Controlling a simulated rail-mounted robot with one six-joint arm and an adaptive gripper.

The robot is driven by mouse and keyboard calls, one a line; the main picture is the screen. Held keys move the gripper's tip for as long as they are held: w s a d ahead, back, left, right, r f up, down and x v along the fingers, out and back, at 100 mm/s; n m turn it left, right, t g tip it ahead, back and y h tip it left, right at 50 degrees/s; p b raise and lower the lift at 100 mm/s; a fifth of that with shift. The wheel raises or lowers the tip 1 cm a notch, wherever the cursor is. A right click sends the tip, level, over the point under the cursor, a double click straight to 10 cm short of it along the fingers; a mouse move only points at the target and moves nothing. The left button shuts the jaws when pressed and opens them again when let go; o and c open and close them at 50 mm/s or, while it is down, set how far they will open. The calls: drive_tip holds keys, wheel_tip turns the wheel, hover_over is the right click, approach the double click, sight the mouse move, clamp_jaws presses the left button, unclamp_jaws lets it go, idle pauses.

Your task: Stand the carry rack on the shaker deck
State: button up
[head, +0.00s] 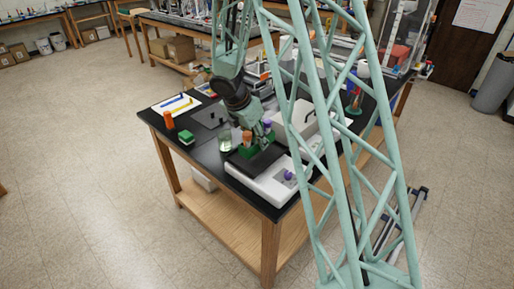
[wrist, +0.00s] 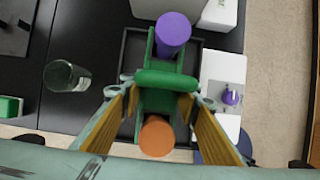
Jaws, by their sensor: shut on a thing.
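The carry rack (head: 246,152) is green and holds an orange-capped tube (wrist: 157,136) and a purple-capped tube (wrist: 172,30) at opposite ends. My gripper (wrist: 160,102) is shut on the rack's green handle (wrist: 166,80), with one yellow-faced finger on each side. The shaker has a white body (head: 268,190) with a purple knob (wrist: 231,97) at one side. Its black rimmed deck (wrist: 194,63) lies under the rack in the wrist view. The rack looks upright and lined up with the deck. I cannot tell whether its base touches the deck.
A glass beaker (wrist: 67,76) stands left of the deck. A green block (head: 186,137) and an orange item (head: 169,120) are further left. A pale case (head: 302,115) stands close behind the deck. Bare black bench (wrist: 85,30) lies left of the deck.

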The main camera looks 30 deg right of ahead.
sight(249, 132)
drive_tip(key=shift+f, duration=0.1)
drive_tip(key=shift+f+b, duration=0.4)
drive_tip(key=shift+f, duration=1.25)
drive_tip(key=shift+f, duration=0.2)
drive_tip(key=o, duration=0.9)
drive_tip(key=shift+r, duration=0.2)
drive_tip(key=shift+a+r, duration=0.2)
drive_tip(key=shift+r, duration=0.4)
drive_tip(key=shift+p+v, duration=1.05)
drive_tip(key=shift+v, duration=4.35)
